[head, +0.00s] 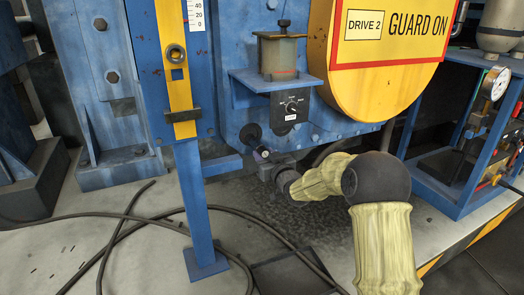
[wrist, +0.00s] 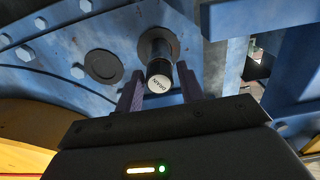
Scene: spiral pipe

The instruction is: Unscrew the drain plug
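The drain plug (wrist: 160,76) is a dark cylinder with a pale end face marked DRAIN. It sticks out of a round collar on the blue housing in the wrist view. In the head view the drain plug (head: 262,153) shows low on the blue machine, just above and left of my wrist. My gripper (wrist: 160,90) is open. Its two purplish fingers stand left and right of the plug's end in the picture, with gaps showing. I cannot tell whether the fingertips reach past the plug's face.
A blue bracket (wrist: 250,18) lies close to the right finger. A round black cap (wrist: 102,66) and bolts sit left of the plug. A yellow guard (head: 365,85) hangs above my arm. A blue post (head: 196,205) stands left, with loose cables (head: 125,215) on the floor.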

